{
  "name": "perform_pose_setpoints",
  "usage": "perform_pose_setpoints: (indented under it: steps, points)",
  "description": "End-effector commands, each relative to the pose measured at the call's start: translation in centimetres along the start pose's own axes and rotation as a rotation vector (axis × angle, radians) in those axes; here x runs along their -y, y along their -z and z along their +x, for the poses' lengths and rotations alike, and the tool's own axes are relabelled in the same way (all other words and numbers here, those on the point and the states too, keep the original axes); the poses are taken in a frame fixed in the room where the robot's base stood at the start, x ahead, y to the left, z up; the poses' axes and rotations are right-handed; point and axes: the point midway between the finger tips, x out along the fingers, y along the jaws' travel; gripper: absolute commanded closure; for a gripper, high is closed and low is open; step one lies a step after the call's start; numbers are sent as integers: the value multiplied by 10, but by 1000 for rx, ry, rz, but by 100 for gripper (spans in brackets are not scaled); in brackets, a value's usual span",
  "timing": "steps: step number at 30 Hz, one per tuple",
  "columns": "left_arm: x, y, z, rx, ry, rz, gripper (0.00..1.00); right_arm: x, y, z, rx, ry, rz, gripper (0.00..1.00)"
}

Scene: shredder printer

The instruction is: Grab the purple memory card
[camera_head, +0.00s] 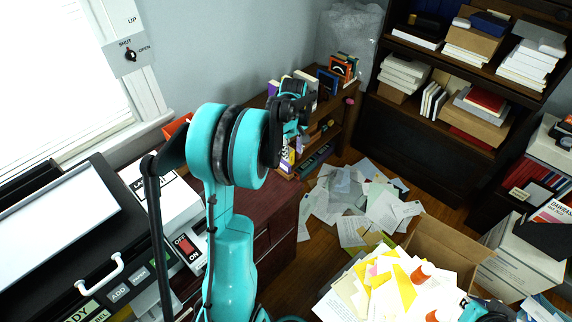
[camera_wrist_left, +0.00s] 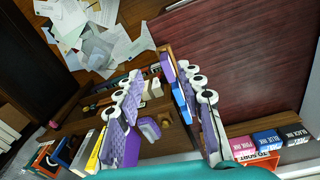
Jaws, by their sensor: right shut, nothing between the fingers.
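My left gripper (camera_head: 297,108) is raised in front of the low wooden shelf in the head view. In the left wrist view the left gripper (camera_wrist_left: 162,74) is open, with its two fingers well apart. A small purple block (camera_wrist_left: 150,128) shows between the fingers in that view, apart from them; I cannot tell if it is the memory card. Another purple piece (camera_wrist_left: 168,67) shows beside the right-hand fingertip. My right gripper (camera_head: 486,312) is shut and partly cut off at the bottom right of the head view, beside the paper-filled box.
The low shelf (camera_head: 340,122) holds books and small items. Ink boxes (camera_wrist_left: 268,138) stand by the dark red surface (camera_wrist_left: 245,65). Loose papers (camera_head: 360,200) cover the floor. A cardboard box (camera_head: 455,250) is heaped with papers. A printer (camera_head: 60,245) stands left.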

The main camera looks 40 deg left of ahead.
Motion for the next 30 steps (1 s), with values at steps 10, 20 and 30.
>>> perform_pose_setpoints:
  steps: [10, 20, 30]
  points:
    - [7, 39, 45, 43, 60, -177, 62, 0, 2, -3, 0, 0, 0, 100]
    - [6, 36, 82, 42, 59, -174, 62, 0, -6, 8, 0, 0, 0, 100]
    - [7, 34, 113, 42, 59, -173, 62, 0, -12, 17, 0, 0, 0, 100]
